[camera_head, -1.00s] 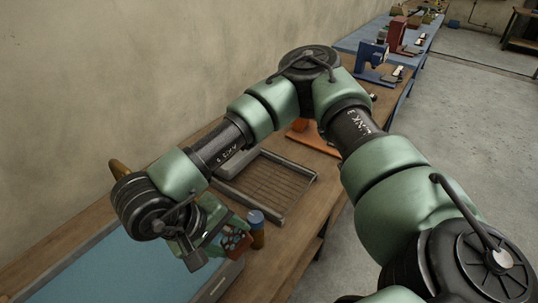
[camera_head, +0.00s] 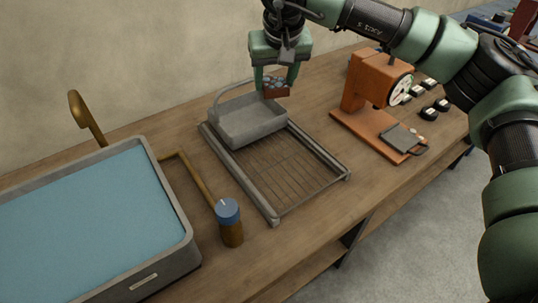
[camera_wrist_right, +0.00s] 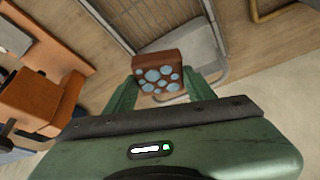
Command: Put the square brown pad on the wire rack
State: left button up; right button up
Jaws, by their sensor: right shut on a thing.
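The brown pad (camera_head: 276,90) has pale blue spots on one face. It is held in my right gripper (camera_head: 275,82), above the far right corner of the grey tray. In the right wrist view the pad (camera_wrist_right: 159,64) sits between the two green fingertips (camera_wrist_right: 160,82). The wire rack (camera_head: 285,178) lies on the bench, with its near part bare. Its wires also show at the top of the right wrist view (camera_wrist_right: 138,18). My left gripper is not in view.
A grey tray with a handle (camera_head: 250,119) stands on the rack's far end. A blue-filled basin (camera_head: 182,235) is at the left, and a blue-capped bottle (camera_head: 230,225) stands near the rack's front corner. An orange dial device (camera_head: 368,82) stands to the right.

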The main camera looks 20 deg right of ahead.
jog(key=shift+w+f, duration=0.25)
jog(key=shift+f, duration=0.1)
jog(key=p, duration=0.2)
send_over(273, 148)
jog(key=s, duration=0.2)
jog(key=f, duration=1.4)
jog(key=shift+w+f, duration=0.2)
jog(key=shift+w, duration=0.05)
jog(key=shift+f, duration=2.3)
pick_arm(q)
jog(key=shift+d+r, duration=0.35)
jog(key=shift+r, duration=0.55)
pick_arm(e)
jog(key=shift+f, duration=0.15)
jog(key=o, duration=1.4)
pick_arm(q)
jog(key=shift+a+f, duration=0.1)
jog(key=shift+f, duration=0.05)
pick_arm(e)
jog(key=shift+o, duration=0.2)
